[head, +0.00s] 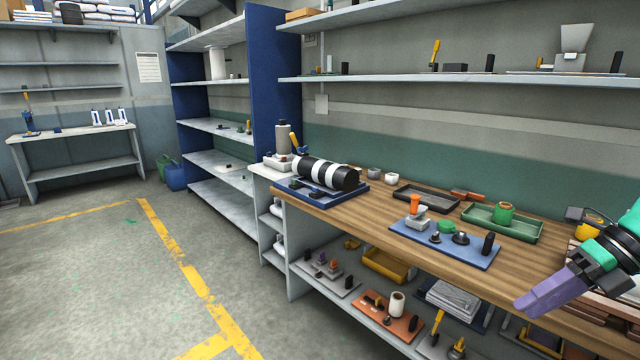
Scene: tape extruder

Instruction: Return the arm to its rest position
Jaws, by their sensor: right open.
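My right gripper (532,299) comes in from the right edge, with purple fingers and a black and teal wrist. It hangs over the front right part of the wooden workbench (340,212). The fingers point left and down, apart from the objects on the bench. They are open, and I see nothing between them. The fingers overlap from this angle, so the gap is hard to see. My left gripper is not in view.
A black-and-white striped roll (326,174) lies on a blue base at the bench's left end. A blue tray (470,252) with small parts, a green tray (520,231) and a dark tray (425,206) share the top. Shelves stand behind and below. The floor at left is clear.

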